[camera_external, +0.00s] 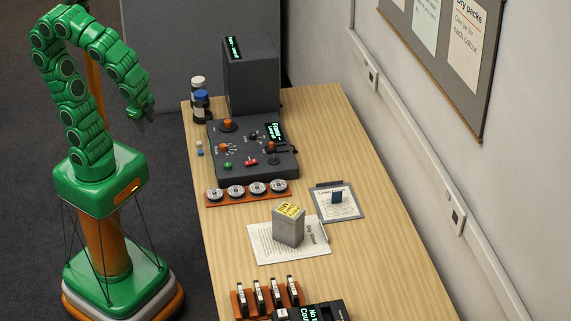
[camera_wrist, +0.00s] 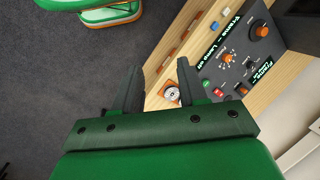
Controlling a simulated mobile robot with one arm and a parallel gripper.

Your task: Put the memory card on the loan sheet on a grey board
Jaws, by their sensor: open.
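A small dark blue upright piece (camera_external: 337,197), which looks like the memory card, stands on the white loan sheet (camera_external: 347,207). The sheet lies on a grey board (camera_external: 318,206) with a dark clip at its top edge, on the bench right of centre. My gripper (camera_external: 142,122) hangs over the floor left of the bench, well away from the board. In the wrist view my gripper (camera_wrist: 160,80) has its two dark fingers apart, with nothing held between them. The board and the blue piece do not show in the wrist view.
A dark control panel (camera_external: 251,150) and a tall grey box (camera_external: 251,75) stand at the back. A strip of round discs (camera_external: 247,193) lies before the panel. A grey block with a yellow top (camera_external: 288,226) stands on another sheet. The bench's right side is clear.

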